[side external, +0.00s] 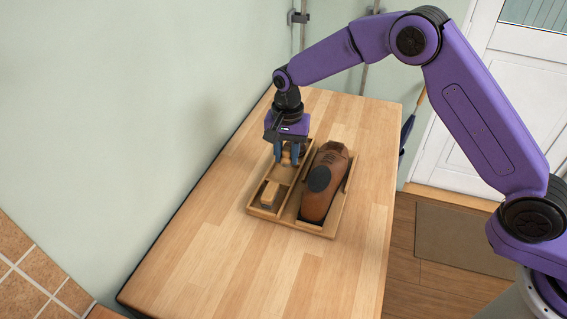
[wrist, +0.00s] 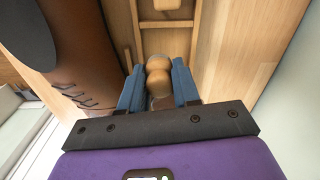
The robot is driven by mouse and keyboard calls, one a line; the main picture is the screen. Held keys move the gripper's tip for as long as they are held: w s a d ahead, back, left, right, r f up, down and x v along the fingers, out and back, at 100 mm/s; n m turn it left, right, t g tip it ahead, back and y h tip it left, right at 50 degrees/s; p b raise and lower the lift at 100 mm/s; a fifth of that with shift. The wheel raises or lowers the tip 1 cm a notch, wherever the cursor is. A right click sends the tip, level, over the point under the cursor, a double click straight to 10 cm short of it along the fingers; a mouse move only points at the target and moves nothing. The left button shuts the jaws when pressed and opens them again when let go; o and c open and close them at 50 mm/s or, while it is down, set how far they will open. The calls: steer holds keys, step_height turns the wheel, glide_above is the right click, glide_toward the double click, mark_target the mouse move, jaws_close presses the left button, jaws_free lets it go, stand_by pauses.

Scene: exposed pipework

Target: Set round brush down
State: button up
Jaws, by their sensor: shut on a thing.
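My gripper (side external: 287,159) points down over the far left compartment of a wooden tray (side external: 317,231) on the table. Its blue fingers are shut on the round brush (wrist: 158,75), which shows as a rounded tan wooden piece between the fingertips in the wrist view. In the side view only a small part of the round brush (side external: 287,157) shows between the fingers. The brush's lower end is hidden, so I cannot tell whether it touches the tray floor.
A brown shoe (side external: 322,190) with a dark round patch fills the tray's right compartment, close beside my gripper. A small wooden block-like brush (side external: 270,194) lies in the near left compartment. The wooden table (side external: 200,262) is clear around the tray. A wall (side external: 130,120) runs along its left side.

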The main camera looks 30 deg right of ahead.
mark_target(283, 164)
steer(key=shift+w+a+f, duration=0.2)
steer(key=shift+w+f, duration=0.15)
steer(key=shift+f, duration=0.2)
steer(key=shift+w+f, duration=0.1)
steer(key=shift+f, duration=1.5)
steer(key=shift+f, duration=0.15)
steer(key=o, duration=0.7)
step_height(283, 164, up, 12)
steer(key=shift+r, duration=0.2)
